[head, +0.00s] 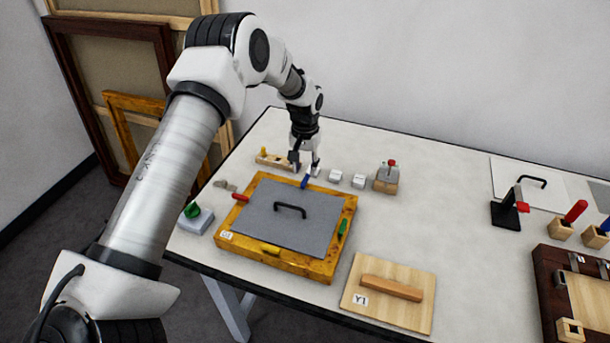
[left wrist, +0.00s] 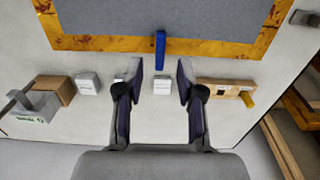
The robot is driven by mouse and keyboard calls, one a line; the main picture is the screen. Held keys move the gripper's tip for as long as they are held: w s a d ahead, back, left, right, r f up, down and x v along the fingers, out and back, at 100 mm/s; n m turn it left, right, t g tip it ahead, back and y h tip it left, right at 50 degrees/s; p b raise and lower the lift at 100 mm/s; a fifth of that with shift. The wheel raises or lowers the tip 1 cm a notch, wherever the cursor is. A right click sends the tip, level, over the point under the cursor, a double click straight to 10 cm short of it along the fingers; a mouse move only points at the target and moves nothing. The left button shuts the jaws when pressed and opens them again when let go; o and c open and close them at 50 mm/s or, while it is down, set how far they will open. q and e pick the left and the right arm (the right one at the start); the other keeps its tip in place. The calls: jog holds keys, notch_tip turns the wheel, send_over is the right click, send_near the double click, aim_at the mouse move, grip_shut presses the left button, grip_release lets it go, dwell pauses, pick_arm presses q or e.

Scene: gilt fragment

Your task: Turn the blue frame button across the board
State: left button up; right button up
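The gold frame (head: 323,267) lies on the table with a grey board (head: 262,225) in it; the board has a black handle. The blue frame button (head: 305,181) is on the frame's far side. In the left wrist view the blue button (left wrist: 160,52) stands crosswise to the frame bar, its outer end past the frame's outer edge. My left gripper (head: 305,168) points down just beyond it. In the left wrist view my gripper's fingers (left wrist: 160,78) are open, one on each side of the button's line, apart from it. My right gripper is not in view.
Small white blocks (head: 347,179) and a grey-topped block with a red knob (head: 387,178) stand right of my gripper. A wooden block (head: 270,161) lies left of it. Red (head: 240,197), yellow (head: 271,249) and green (head: 343,228) buttons sit on the frame. A wooden panel (head: 415,319) lies front right.

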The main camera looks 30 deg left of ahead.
aim_at(305, 179)
pick_arm(q)
notch_tip(305, 179, up, 8)
jog(key=shift+r, duration=0.1)
dwell(0.4)
